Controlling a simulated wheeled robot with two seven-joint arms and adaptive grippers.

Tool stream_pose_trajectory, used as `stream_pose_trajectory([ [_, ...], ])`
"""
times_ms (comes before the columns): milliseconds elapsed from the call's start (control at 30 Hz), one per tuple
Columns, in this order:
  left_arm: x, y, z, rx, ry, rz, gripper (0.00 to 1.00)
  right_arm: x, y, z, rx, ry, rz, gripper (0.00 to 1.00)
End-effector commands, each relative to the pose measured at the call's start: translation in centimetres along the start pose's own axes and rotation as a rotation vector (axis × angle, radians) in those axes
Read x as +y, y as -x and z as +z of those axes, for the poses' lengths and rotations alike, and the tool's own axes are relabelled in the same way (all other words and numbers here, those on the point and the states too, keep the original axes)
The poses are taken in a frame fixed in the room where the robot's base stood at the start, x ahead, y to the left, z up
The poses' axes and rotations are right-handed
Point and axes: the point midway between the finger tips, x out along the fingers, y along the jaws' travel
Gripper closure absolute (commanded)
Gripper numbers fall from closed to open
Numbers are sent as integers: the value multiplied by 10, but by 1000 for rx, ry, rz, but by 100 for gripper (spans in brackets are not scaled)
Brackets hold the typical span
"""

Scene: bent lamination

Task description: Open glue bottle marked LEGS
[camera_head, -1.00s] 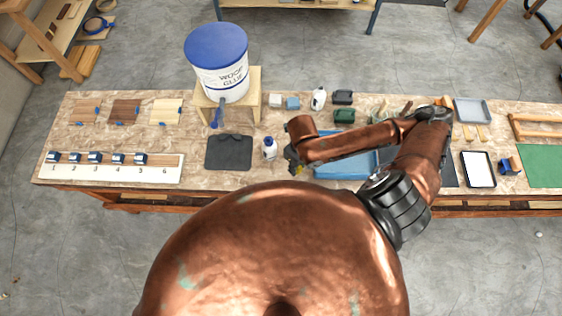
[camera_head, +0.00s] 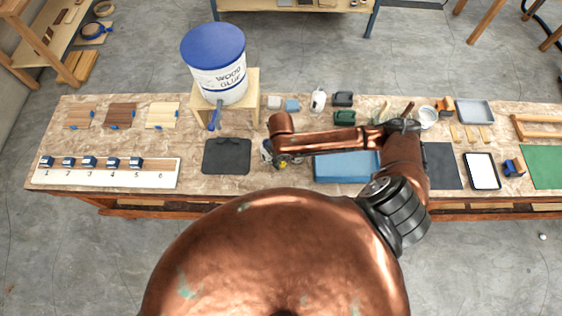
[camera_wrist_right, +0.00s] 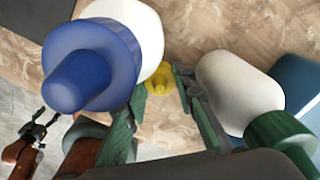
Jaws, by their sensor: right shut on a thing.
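In the right wrist view, a white bottle with a blue cap (camera_wrist_right: 92,65) stands at the left, and a white bottle (camera_wrist_right: 240,90) with a green cap (camera_wrist_right: 283,138) is at the right. A yellow piece (camera_wrist_right: 154,78) shows between the fingers of my right gripper (camera_wrist_right: 162,100), which is shut on it. No LEGS marking is readable on any bottle. In the head view, my right gripper (camera_head: 280,161) is beside the bottles, mostly hidden by my arm. My left gripper (camera_wrist_right: 42,125) appears open, low at the left of the wrist view.
A large wood glue bucket (camera_head: 219,75) stands on a wooden stand behind. A dark mat (camera_head: 227,156) lies left of the bottles and a blue tray (camera_head: 346,167) lies right. A numbered board (camera_head: 105,179) is at the front left.

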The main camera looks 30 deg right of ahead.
Motion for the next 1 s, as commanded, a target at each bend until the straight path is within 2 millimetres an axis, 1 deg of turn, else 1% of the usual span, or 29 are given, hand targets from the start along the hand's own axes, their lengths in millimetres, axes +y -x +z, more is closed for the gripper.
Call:
stream_pose_trajectory([
  [33,0,1,0,0,0,0,38,1,-6,0,1,-2,2,100],
  [100,0,1,0,0,0,0,38,0,-9,0,-1,0,0,100],
  [400,-1,0,0,0,0,-1,38,0,-11,0,-2,1,0,100],
  [433,-1,0,0,0,0,-1,38,0,-11,1,-3,0,0,74],
  [533,-1,0,0,0,0,-1,38,0,-10,0,-2,0,0,68],
  [833,-1,1,0,0,0,-1,38,0,-8,0,-2,0,0,68],
  [933,-1,1,0,0,0,-1,38,0,1,1,-4,1,0,68],
  [1000,-1,1,0,0,0,-1,38,-1,12,2,-6,2,-1,68],
])
